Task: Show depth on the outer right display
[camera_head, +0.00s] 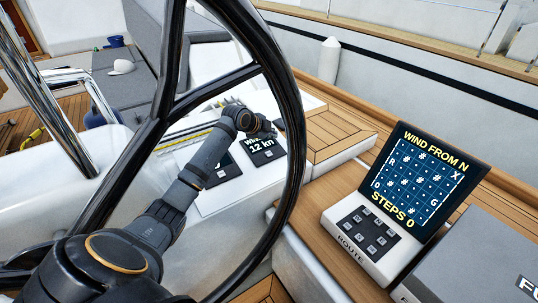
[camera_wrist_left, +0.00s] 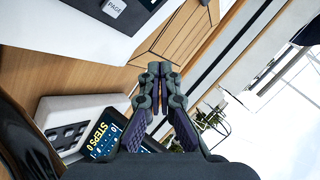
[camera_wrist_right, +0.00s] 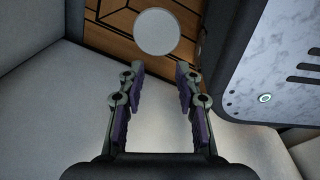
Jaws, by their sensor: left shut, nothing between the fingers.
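A dark display (camera_head: 265,152) on the white console reads "12 kn", with a partly covered word above that looks like "Wind". A second dark display (camera_head: 224,172) to its left is partly hidden by my left arm. My left gripper (camera_head: 270,132) is shut and empty, just above the upper right part of the "12 kn" display; contact cannot be told. The left wrist view shows its closed fingertips (camera_wrist_left: 165,70) and a grey PAGE button (camera_wrist_left: 115,8) on a dark panel at the top, apart from the fingers. My right gripper (camera_wrist_right: 157,70) is open and empty.
The black steering wheel (camera_head: 292,100) rings my left arm. A route box (camera_head: 350,243) with keys and a grid screen stands at right, beside a grey case (camera_head: 470,265). The right wrist view shows a pale round disc (camera_wrist_right: 158,32) and a grey case (camera_wrist_right: 265,60).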

